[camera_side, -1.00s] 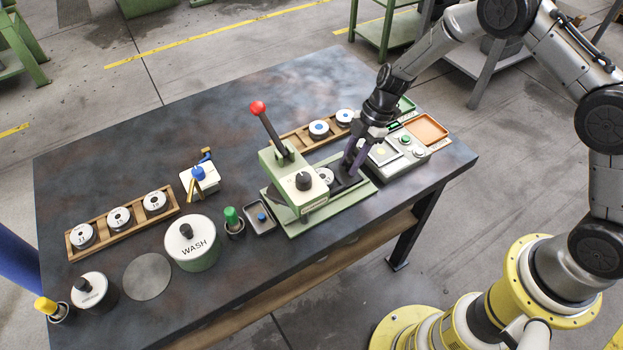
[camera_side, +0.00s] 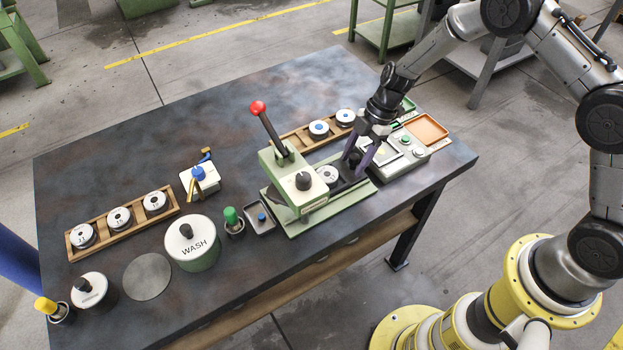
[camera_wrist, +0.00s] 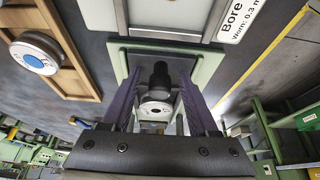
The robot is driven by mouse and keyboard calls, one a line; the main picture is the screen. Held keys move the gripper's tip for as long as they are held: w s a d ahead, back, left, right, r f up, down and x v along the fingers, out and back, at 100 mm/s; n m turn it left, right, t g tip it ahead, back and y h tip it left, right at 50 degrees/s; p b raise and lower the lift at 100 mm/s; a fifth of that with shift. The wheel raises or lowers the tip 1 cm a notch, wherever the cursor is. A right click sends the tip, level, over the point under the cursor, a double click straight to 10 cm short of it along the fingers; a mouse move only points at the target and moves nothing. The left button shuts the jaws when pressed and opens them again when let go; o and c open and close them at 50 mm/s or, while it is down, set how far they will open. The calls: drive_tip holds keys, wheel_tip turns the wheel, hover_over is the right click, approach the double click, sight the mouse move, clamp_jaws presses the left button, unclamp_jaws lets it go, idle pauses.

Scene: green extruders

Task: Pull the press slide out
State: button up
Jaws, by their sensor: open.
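The green press (camera_side: 292,182) stands on the bench with its red-knobbed lever (camera_side: 268,122) upright and leaning. Its dark slide (camera_side: 345,181) extends to the right from under the press head. A white-topped disc (camera_side: 328,176) sits on the slide, beside the head, and also shows in the wrist view (camera_wrist: 155,112). The slide's black knob (camera_side: 355,158) stands at its outer end. My gripper (camera_side: 355,165) is open, with its purple fingers on either side of the knob. In the wrist view the knob (camera_wrist: 160,76) shows between the fingers, with a gap on each side.
A wooden rack with blue-centred discs (camera_side: 319,128) lies behind the slide. A small tray (camera_side: 260,220) and the WASH pot (camera_side: 191,243) stand to the left. The back of the bench is clear.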

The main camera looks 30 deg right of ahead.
drive_tip(key=shift+r, duration=4.25)
drive_tip(key=shift+r, duration=0.1)
wheel_tip(320, 180, up, 13)
drive_tip(key=t, duration=0.3)
drive_tip(key=s+d+r+m+t+h, duration=0.1)
drive_tip(key=s+d+r, duration=0.1)
drive_tip(key=s+r, duration=0.7)
drive_tip(key=s+d+r+m+t+h, duration=0.1)
drive_tip(key=s+d+r+m, duration=0.15)
drive_tip(key=s, duration=0.45)
drive_tip(key=s+d+r+m+t+h, duration=0.1)
drive_tip(key=s+r+m, duration=0.1)
drive_tip(key=s+m, duration=0.3)
drive_tip(key=s+d+f+m+h, duration=0.1)
drive_tip(key=s+d+f+m, duration=0.2)
drive_tip(key=s+f+m, duration=0.2)
drive_tip(key=shift+s+d+f+m+h, duration=0.2)
drive_tip(key=shift+s+f+m+h, duration=0.1)
drive_tip(key=shift+s+m, duration=1.75)
